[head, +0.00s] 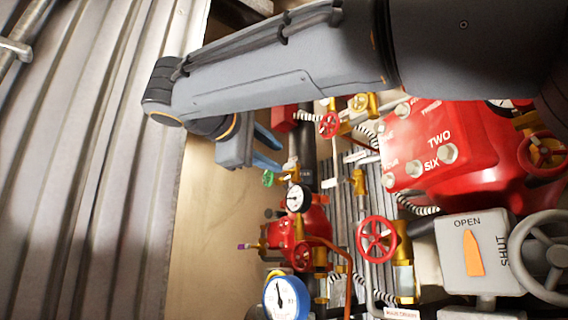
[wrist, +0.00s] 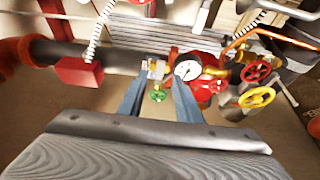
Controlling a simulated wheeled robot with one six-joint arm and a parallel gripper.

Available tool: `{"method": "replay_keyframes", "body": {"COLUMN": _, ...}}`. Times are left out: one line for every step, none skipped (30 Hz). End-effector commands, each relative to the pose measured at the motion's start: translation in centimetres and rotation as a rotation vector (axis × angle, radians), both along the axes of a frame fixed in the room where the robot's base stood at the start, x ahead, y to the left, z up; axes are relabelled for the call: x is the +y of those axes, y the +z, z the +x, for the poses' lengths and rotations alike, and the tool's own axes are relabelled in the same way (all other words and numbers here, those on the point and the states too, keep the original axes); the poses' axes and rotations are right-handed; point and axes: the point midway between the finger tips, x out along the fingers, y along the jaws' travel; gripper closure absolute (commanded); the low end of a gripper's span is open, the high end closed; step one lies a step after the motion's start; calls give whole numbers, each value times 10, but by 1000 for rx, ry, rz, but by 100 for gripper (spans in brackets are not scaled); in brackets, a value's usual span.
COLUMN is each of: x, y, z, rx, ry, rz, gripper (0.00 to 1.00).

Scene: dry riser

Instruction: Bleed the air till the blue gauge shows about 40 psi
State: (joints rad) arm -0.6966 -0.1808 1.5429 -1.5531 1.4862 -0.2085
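The blue gauge (head: 286,298) is at the bottom of the head view, cut by the frame edge. Its needle points up, slightly left; its numbers are too small to read. A small green handwheel (head: 268,178) sits on a brass fitting left of a black-rimmed gauge (head: 298,198). My gripper (head: 280,157) is open, its two blue-grey fingers apart, just above the green handwheel in the picture. In the wrist view the green handwheel (wrist: 158,95) shows between the fingers, seemingly beyond them; contact cannot be told. The black-rimmed gauge (wrist: 187,70) is right of it there.
Red handwheels (head: 376,240) and brass valves crowd the right side. A grey OPEN/SHUT indicator box (head: 474,252) and a grey handwheel (head: 542,256) stand at lower right. A yellow handwheel (wrist: 257,97) is at right in the wrist view. Corrugated metal (head: 90,160) fills the left.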

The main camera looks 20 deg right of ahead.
Motion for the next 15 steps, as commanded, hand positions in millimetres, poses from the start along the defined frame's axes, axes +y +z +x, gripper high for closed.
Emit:
{"method": "replay_keyframes", "body": {"x": -8, "y": 2, "z": 5, "rx": 1, "ry": -6, "rz": -1, "gripper": 69}}
{"method": "replay_keyframes", "body": {"x": -11, "y": 2, "z": 7, "rx": 1, "ry": -7, "rz": -1, "gripper": 69}}
{"method": "replay_keyframes", "body": {"x": -16, "y": 2, "z": 12, "rx": 2, "ry": -7, "rz": -2, "gripper": 69}}
{"method": "replay_keyframes", "body": {"x": -18, "y": 2, "z": 15, "rx": 2, "ry": -7, "rz": -2, "gripper": 69}}
{"method": "replay_keyframes", "body": {"x": -22, "y": 2, "z": 18, "rx": 1, "ry": -8, "rz": -1, "gripper": 69}}
{"method": "replay_keyframes", "body": {"x": -25, "y": 2, "z": 22, "rx": 1, "ry": -6, "rz": -1, "gripper": 69}}
{"method": "replay_keyframes", "body": {"x": -28, "y": 2, "z": 25, "rx": 1, "ry": -7, "rz": -1, "gripper": 69}}
{"method": "replay_keyframes", "body": {"x": -31, "y": 2, "z": 27, "rx": 1, "ry": -5, "rz": -1, "gripper": 69}}
{"method": "replay_keyframes", "body": {"x": -33, "y": 2, "z": 31, "rx": 1, "ry": -4, "rz": -1, "gripper": 69}}
{"method": "replay_keyframes", "body": {"x": -36, "y": 2, "z": 33, "rx": 1, "ry": -4, "rz": -1, "gripper": 69}}
{"method": "replay_keyframes", "body": {"x": -37, "y": 1, "z": 35, "rx": 1, "ry": -3, "rz": -1, "gripper": 69}}
{"method": "replay_keyframes", "body": {"x": -39, "y": 1, "z": 38, "rx": 1, "ry": -2, "rz": -1, "gripper": 69}}
{"method": "replay_keyframes", "body": {"x": -40, "y": 1, "z": 39, "rx": 1, "ry": -2, "rz": -1, "gripper": 69}}
{"method": "replay_keyframes", "body": {"x": -41, "y": 1, "z": 40, "rx": 2, "ry": -1, "rz": -1, "gripper": 69}}
{"method": "replay_keyframes", "body": {"x": -42, "y": 0, "z": 42, "rx": 1, "ry": -1, "rz": 0, "gripper": 69}}
